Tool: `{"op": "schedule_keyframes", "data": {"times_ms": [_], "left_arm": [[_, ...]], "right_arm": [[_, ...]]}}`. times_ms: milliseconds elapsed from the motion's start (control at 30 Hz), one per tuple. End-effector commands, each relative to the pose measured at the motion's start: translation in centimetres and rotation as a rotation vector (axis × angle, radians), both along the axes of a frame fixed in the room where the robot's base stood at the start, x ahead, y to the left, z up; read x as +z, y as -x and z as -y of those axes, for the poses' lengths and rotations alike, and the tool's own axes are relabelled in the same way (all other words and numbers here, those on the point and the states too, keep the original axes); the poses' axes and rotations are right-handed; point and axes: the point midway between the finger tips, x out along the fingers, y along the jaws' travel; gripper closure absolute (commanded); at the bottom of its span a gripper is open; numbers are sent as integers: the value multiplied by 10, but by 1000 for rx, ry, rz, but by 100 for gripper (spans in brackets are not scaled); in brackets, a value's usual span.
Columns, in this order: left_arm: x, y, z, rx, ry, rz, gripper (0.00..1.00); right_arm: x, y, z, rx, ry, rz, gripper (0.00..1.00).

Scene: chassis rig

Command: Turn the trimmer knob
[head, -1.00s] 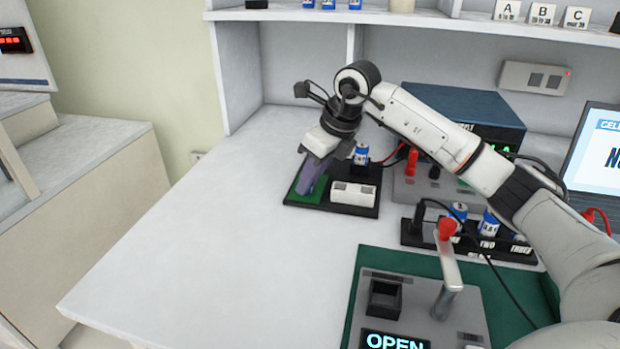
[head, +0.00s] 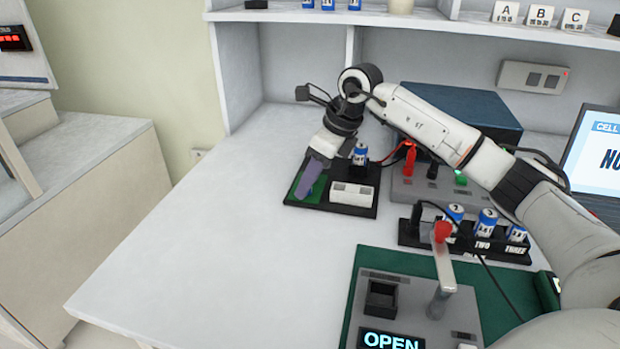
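My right gripper (head: 305,192) points down over a small green board on a black base plate (head: 358,207). Its purple-grey fingers reach down to the left part of the board (head: 320,187). I see no trimmer knob; any knob there is hidden behind the fingers. The fingers overlap in this view, so their opening cannot be told. My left gripper is not in view.
A white holder (head: 352,193) and a blue-white cell (head: 360,154) share the base plate. Behind is a grey unit with red and green plugs (head: 410,165). A rack of cells (head: 483,243) and a levered "OPEN" box (head: 400,300) stand to the right. The left tabletop (head: 210,230) is clear.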

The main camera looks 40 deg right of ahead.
Motion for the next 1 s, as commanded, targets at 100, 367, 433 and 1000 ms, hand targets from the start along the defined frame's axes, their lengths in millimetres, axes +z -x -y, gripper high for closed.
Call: {"op": "schedule_keyframes", "data": {"times_ms": [100, 367, 433, 1000], "left_arm": [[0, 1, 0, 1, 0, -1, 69], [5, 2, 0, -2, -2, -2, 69], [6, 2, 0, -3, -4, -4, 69], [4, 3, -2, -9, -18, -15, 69]], "right_arm": [[0, 0, 0, 0, 0, 0, 62], [28, 9, 7, -2, 2, 3, 62], [42, 13, 9, -1, 0, 5, 62], [96, 33, 22, 0, 0, 0, 62]]}}
